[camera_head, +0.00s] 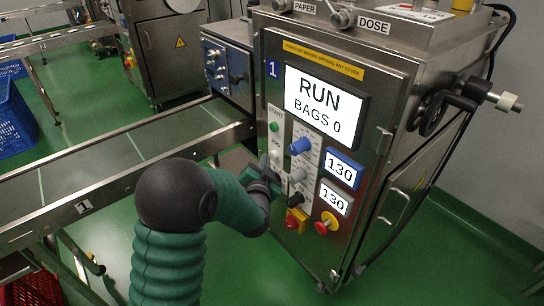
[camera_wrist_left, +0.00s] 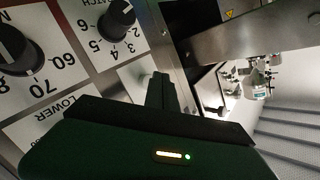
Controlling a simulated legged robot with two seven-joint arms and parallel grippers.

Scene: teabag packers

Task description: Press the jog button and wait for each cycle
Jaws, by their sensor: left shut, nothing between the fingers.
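The packing machine (camera_head: 330,50) stands at the right in the head view, its screen (camera_head: 320,103) reading RUN, BAGS 0. On its front panel is a green START button (camera_head: 274,127), with a small label, likely JOG, below it. The jog button itself I cannot make out clearly; my left gripper is over that part of the panel. My left gripper (camera_head: 273,170) is shut and empty at the panel's left edge. In the left wrist view its fingers (camera_wrist_left: 161,92) are together close to the panel; contact cannot be told. My right gripper is not in view.
Black dials (camera_wrist_left: 115,20) show close in the wrist view. A conveyor (camera_head: 120,155) runs along the left.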

